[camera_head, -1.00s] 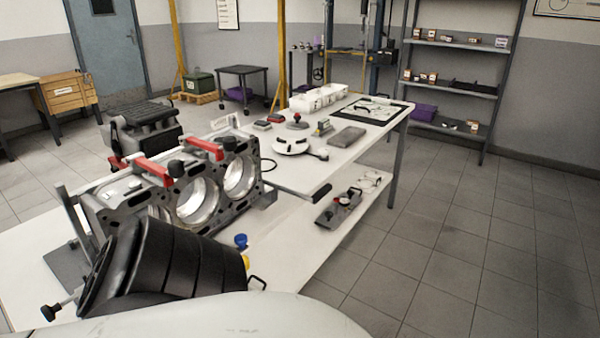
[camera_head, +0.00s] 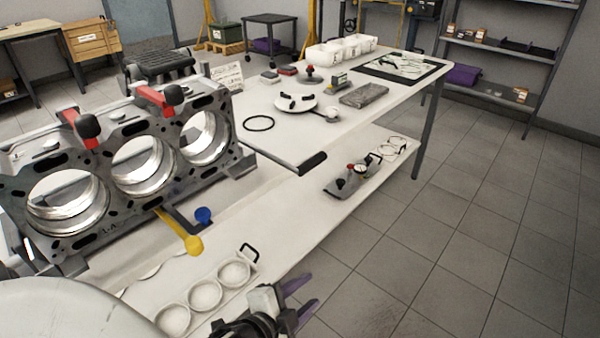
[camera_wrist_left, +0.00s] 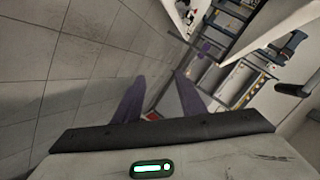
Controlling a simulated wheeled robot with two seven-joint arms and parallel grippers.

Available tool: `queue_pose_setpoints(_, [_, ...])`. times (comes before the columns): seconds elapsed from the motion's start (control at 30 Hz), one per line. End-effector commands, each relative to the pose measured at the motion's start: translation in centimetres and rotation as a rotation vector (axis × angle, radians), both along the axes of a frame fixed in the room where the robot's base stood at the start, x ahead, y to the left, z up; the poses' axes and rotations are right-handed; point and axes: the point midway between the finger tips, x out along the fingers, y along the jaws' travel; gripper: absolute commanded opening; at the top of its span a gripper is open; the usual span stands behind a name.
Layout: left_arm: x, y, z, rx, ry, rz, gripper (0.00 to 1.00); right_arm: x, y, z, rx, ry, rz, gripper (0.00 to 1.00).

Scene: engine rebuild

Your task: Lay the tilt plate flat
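I cannot tell for sure which part is the tilt plate. The likeliest is the white panel (camera_head: 262,147) with a dark front edge and a black bar handle (camera_head: 313,163) at its corner; its tilt is hard to judge. The handle also shows at the right of the left wrist view (camera_wrist_left: 292,90). My left gripper (camera_head: 314,290) is at the bottom middle, in front of the bench and apart from the handle. Its purple fingers are spread, with nothing between them in the left wrist view (camera_wrist_left: 160,76). My right gripper is not in view.
The engine block (camera_head: 115,165) stands at left, with red clamps on top. A yellow-knobbed lever (camera_head: 193,244) and a blue knob (camera_head: 204,215) are below it. A tray with round cups (camera_head: 205,294) lies near my gripper. The floor at right is clear.

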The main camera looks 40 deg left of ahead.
Motion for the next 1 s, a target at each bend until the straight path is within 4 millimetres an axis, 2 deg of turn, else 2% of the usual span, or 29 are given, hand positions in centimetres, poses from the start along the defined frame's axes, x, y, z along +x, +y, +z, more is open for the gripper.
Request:
queue_pose_setpoints(0.03, [2.5, 1.9, 1.2, 0.202, -0.097, -0.037, 0.37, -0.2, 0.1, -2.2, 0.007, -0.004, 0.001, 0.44])
queue_pose_setpoints(0.13, [5.4, 4.9, 6.5, 0.589, -0.244, -0.063, 0.37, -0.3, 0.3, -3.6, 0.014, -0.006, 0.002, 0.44])
queue_pose_setpoints(0.2, [6.5, 6.3, 10.1, 0.819, -0.318, -0.054, 0.37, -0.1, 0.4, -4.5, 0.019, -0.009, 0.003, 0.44])
queue_pose_setpoints(0.3, [7.1, 7.5, 14.2, 1.068, -0.386, -0.023, 0.37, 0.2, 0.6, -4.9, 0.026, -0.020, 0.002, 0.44])
queue_pose_setpoints(0.4, [7.2, 8.0, 16.8, 1.214, -0.419, 0.005, 0.37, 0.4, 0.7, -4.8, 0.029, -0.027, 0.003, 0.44])
queue_pose_setpoints(0.57, [8.2, 8.4, 18.5, 1.279, -0.433, 0.019, 0.37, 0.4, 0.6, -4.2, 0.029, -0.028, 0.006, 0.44])
queue_pose_setpoints(1.0, [15.3, 10.2, 19.9, 1.273, -0.429, 0.018, 0.37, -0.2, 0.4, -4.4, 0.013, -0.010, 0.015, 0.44])
